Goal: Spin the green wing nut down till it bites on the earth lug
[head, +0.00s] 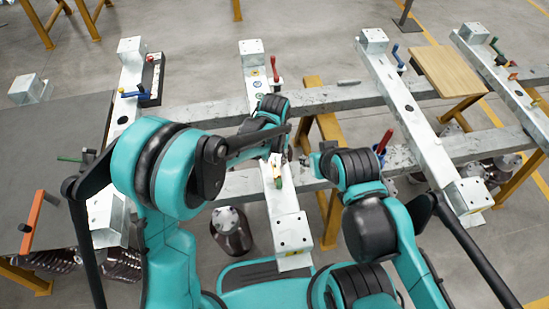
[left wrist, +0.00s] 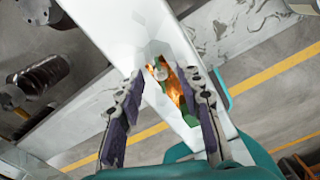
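In the left wrist view a small green part, which looks like the green wing nut (left wrist: 176,101), shows beside an orange, copper-coloured piece that may be the earth lug (left wrist: 174,87). A silver round stud end (left wrist: 163,75) stands next to them on the pale metal beam. My left gripper (left wrist: 165,76) has its two dark fingers apart, one on each side of these parts. Contact cannot be made out. In the head view my left gripper (head: 277,160) is over the middle beam, with a bit of green just below it. My right gripper (head: 317,165) is small and partly hidden to its right.
The middle beam (head: 290,232) runs toward me across two long rails (head: 335,97). A red-handled part (head: 275,68) stands farther up it. Other beams with coloured handles lie left and right. A wooden board (head: 448,70) is at upper right.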

